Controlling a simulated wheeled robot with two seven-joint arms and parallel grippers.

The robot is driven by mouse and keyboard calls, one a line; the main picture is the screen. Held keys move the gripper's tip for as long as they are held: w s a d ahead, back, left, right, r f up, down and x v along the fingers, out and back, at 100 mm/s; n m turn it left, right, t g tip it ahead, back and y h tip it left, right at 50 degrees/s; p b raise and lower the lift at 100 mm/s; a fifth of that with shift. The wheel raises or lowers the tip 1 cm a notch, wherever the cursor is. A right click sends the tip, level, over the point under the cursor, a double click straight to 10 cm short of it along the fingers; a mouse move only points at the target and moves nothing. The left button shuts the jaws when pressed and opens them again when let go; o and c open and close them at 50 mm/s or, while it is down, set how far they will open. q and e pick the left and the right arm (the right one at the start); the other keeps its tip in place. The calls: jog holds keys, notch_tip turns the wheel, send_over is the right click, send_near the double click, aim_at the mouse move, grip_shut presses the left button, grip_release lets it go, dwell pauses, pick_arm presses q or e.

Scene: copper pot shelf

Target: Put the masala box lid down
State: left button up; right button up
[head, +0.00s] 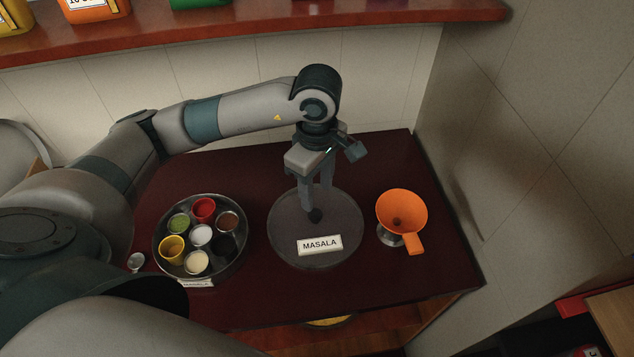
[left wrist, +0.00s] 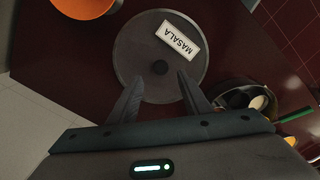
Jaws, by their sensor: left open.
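The masala box lid (head: 342,222) is a grey, see-through disc with a dark knob and a white MASALA label. It lies flat on the dark red counter, and it also shows in the left wrist view (left wrist: 140,50). My left gripper (head: 316,212) points down over the lid with its fingers on either side of the knob. In the left wrist view its fingers (left wrist: 160,85) are spread, apart from the knob. The open masala box (head: 158,251), a round steel tray with several spice cups, stands left of the lid. My right gripper is not in view.
An orange funnel (head: 402,212) stands right of the lid, on a small metal base. A small spoon (head: 136,262) lies left of the masala box. A red shelf (head: 250,30) with containers runs along the wall above. The counter in front of the lid is clear.

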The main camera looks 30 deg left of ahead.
pick_arm(q)
jog(key=shift+r+b, duration=0.4)
jog(key=shift+r, duration=1.25)
jog(key=shift+d+f, duration=0.1)
